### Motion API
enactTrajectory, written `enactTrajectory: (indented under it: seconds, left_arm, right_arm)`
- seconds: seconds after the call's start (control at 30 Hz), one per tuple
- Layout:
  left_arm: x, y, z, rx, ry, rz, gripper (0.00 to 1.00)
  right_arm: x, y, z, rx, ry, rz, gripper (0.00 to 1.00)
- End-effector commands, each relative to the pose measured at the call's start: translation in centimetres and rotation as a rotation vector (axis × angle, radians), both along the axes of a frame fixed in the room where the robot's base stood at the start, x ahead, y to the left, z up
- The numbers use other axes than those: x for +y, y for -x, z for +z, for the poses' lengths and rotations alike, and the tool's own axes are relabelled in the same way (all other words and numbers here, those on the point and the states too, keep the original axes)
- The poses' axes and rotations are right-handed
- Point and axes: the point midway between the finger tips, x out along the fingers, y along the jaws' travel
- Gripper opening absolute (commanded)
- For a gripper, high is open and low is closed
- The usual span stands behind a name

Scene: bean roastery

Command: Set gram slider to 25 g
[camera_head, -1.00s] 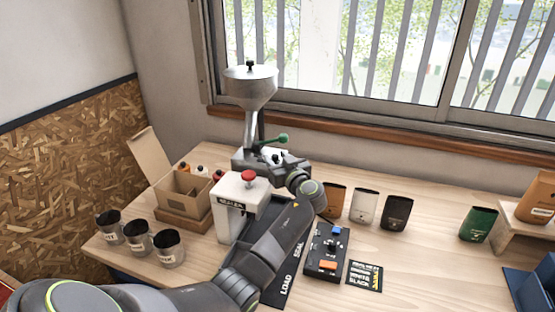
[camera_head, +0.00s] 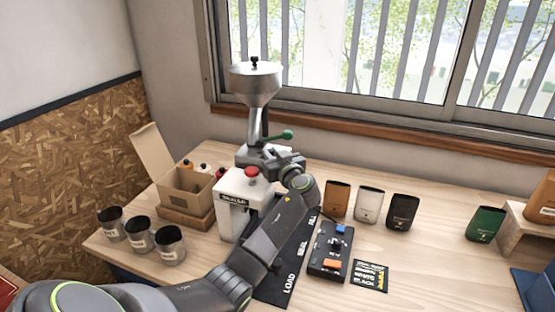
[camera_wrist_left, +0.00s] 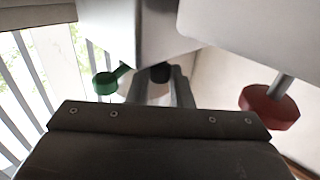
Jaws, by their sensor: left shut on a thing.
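A grey machine with a metal funnel hopper (camera_head: 256,82) and a green-knobbed lever (camera_head: 284,135) stands at the back of the table. My left gripper (camera_head: 268,158) is at the front of its lower body, below the green knob. In the left wrist view the fingers (camera_wrist_left: 163,88) are closed around a small dark knob (camera_wrist_left: 159,73), which looks like the gram slider. The green knob (camera_wrist_left: 105,83) shows to its left. The slider's scale and the 25 g mark are hidden or too small to read. My right gripper is not in view.
A white sealer (camera_head: 232,200) with a red knob (camera_head: 251,173) stands close in front of the machine. A black control box (camera_head: 329,252) lies right of my arm. Cups, an open carton (camera_head: 185,190) and several pouches stand around. The table's right middle is clear.

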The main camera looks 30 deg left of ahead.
Motion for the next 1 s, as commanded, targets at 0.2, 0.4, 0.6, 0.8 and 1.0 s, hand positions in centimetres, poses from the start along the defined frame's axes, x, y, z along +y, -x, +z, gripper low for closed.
enactTrajectory:
  seconds: [0.2, 0.4, 0.6, 0.8, 1.0]
  left_arm:
    - [0.0, 0.0, 0.0, 0.002, 0.001, 0.000, 0.24]
    - [-0.1, 0.0, 0.0, 0.002, 0.001, 0.000, 0.41]
    - [-0.1, 0.0, -0.1, 0.002, 0.001, 0.000, 0.41]
    - [-1.3, 0.7, -0.3, 0.000, 0.002, -0.001, 0.41]
    - [-4.5, 2.6, -0.6, -0.003, 0.005, -0.003, 0.41]
  right_arm:
    - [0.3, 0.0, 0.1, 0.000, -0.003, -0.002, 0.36]
    - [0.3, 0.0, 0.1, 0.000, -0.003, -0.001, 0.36]
    - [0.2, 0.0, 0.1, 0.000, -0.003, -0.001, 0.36]
    - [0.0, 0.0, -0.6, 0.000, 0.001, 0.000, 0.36]
    - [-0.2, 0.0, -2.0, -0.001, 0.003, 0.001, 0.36]
